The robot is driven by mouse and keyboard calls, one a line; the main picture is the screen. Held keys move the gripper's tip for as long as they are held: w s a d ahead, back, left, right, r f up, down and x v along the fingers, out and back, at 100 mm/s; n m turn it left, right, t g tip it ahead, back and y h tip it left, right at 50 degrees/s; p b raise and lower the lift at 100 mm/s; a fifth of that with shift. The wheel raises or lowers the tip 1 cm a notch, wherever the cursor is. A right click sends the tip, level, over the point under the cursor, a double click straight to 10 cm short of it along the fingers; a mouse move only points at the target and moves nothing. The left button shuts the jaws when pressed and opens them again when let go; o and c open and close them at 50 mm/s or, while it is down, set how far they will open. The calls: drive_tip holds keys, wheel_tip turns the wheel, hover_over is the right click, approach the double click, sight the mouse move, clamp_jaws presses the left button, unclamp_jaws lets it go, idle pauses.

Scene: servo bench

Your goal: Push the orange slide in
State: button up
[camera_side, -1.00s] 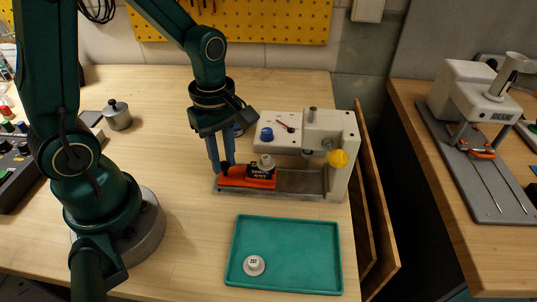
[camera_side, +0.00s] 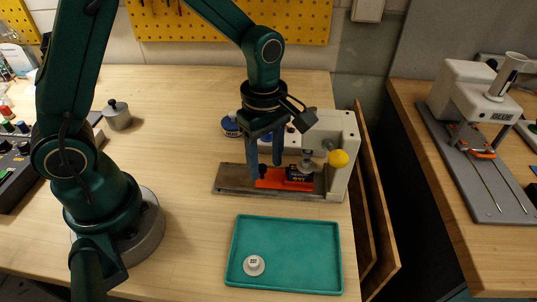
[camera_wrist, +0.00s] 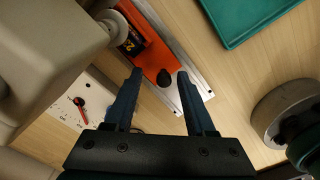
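The orange slide (camera_side: 270,183) lies on the metal rail (camera_side: 233,181) of the white press (camera_side: 343,135), its right part under the press head. It carries a black labelled part (camera_side: 299,174), also seen in the wrist view (camera_wrist: 133,42). The slide's black knob (camera_wrist: 163,78) stands at its left end in the side view. My gripper (camera_wrist: 160,73) is open, its fingers on either side of the knob with gaps showing. In the side view my gripper (camera_side: 266,168) is low over the slide's left end. The slide's right end is partly hidden by the press.
A teal tray (camera_side: 308,222) lies in front of the press with a small white round part (camera_side: 254,265) in it. A blue-topped container (camera_side: 231,127) stands behind the rail. A metal pot (camera_side: 117,115) is at the back left.

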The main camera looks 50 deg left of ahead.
drive_tip(key=shift+a, duration=0.1)
drive_tip(key=shift+r, duration=2.55)
drive_tip(key=shift+r, duration=0.1)
drive_tip(key=s+a+r+m+t, duration=0.2)
drive_tip(key=s+r+m+t, duration=0.2)
drive_tip(key=r, duration=0.5)
drive_tip(key=s+f+m+t, duration=0.1)
drive_tip(key=s+m, duration=0.5)
drive_tip(key=m, duration=0.8)
drive_tip(key=shift+s+a+f, duration=0.3)
drive_tip(key=shift+s+f, duration=0.1)
